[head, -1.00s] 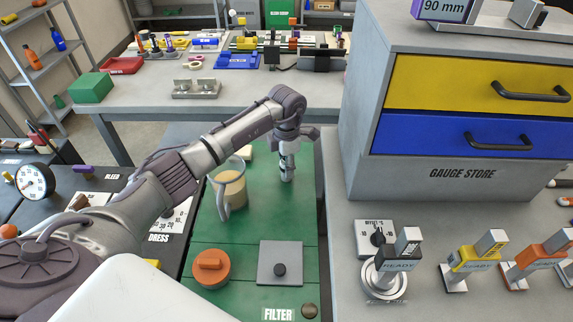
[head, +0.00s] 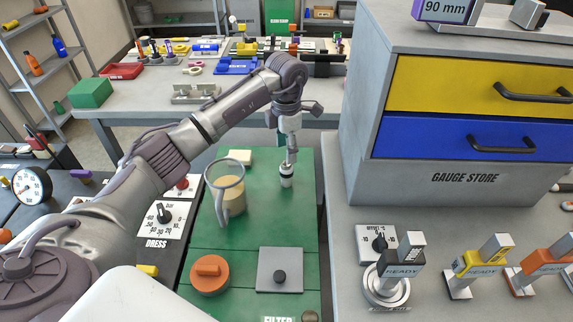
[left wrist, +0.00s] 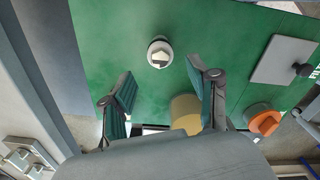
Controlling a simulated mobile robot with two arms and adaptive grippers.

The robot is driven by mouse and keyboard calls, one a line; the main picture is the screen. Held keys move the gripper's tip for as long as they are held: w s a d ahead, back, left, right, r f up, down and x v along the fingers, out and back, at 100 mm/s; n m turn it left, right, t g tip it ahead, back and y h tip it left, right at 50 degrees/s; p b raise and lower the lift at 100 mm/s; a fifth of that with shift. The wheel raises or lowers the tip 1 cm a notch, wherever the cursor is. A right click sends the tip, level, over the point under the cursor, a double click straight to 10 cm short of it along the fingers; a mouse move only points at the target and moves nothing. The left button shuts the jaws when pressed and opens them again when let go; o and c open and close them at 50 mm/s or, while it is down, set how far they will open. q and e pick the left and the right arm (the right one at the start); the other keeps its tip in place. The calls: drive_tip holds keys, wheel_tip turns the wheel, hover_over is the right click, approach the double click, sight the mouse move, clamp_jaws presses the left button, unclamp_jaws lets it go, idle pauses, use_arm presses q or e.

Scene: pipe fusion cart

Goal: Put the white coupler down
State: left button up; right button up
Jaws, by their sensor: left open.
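The white coupler (head: 286,177), with a dark band, stands upright on the green work surface (head: 262,215). In the left wrist view the coupler (left wrist: 159,53) shows end-on as a pale round piece with a dark rim. My left gripper (head: 291,154) is just above it in the head view. In the left wrist view the fingers (left wrist: 160,72) are spread wide and hold nothing, with the coupler apart from them and beyond their tips. My right gripper is not in view.
A clear jug (head: 231,195) with tan contents stands left of the coupler. An orange knob (head: 209,275) and a grey plate (head: 268,272) lie nearer. The gauge store cabinet (head: 465,178) rises on the right. Green surface around the coupler is free.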

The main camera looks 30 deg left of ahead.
use_arm(q)
drive_tip(key=shift+r, duration=1.85)
